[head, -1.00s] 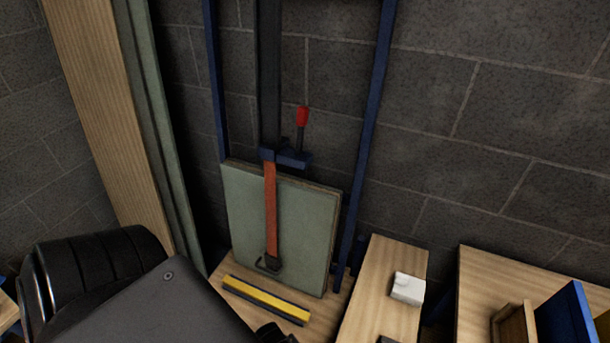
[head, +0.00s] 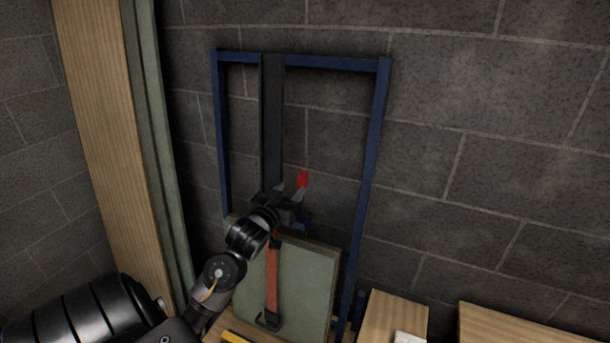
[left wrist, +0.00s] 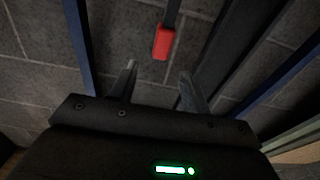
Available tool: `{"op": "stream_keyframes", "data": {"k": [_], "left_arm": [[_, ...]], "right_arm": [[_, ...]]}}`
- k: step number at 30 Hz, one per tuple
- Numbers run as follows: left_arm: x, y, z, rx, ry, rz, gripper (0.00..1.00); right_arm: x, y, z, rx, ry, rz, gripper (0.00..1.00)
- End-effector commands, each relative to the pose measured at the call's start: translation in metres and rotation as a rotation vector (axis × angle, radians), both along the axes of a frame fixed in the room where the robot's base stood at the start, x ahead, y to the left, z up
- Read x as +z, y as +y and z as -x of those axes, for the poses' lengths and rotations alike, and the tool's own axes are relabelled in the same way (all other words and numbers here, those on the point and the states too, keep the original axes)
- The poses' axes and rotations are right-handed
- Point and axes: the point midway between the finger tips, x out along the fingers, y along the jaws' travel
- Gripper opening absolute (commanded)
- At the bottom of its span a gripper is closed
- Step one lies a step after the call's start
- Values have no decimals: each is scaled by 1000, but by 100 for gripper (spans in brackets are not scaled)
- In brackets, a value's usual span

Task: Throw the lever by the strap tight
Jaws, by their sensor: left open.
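The lever's red handle (head: 302,179) stands upright on the blue frame, beside the dark vertical post. In the left wrist view the red handle (left wrist: 162,42) hangs on its dark shaft, just beyond and between the fingertips. My left gripper (head: 292,189) is open at the handle, with its fingers to the left of and around its level; I cannot tell if they touch it. The left gripper's fingers (left wrist: 158,82) are apart and empty in the wrist view. The orange strap (head: 271,280) runs down over the green panel (head: 306,285). The lever's base is mostly hidden by my gripper. My right gripper is not in view.
A blue frame (head: 372,160) stands against the grey block wall around the dark post (head: 271,120). Wooden boards (head: 105,130) lean at the left. Wooden surfaces and a white block (head: 408,338) are at the lower right. The wall area at right is clear.

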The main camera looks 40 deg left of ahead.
Motion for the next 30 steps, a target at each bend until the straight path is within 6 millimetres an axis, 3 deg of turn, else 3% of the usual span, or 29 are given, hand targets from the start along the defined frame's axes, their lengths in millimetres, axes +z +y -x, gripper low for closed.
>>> {"op": "stream_keyframes", "data": {"k": [8,21,30], "left_arm": [[6,6,-10,2,-15,1,47],[7,28,-83,3,-12,0,47],[4,35,-103,2,-12,-1,47]], "right_arm": [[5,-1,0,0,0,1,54],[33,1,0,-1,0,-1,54],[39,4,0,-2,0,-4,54]]}}
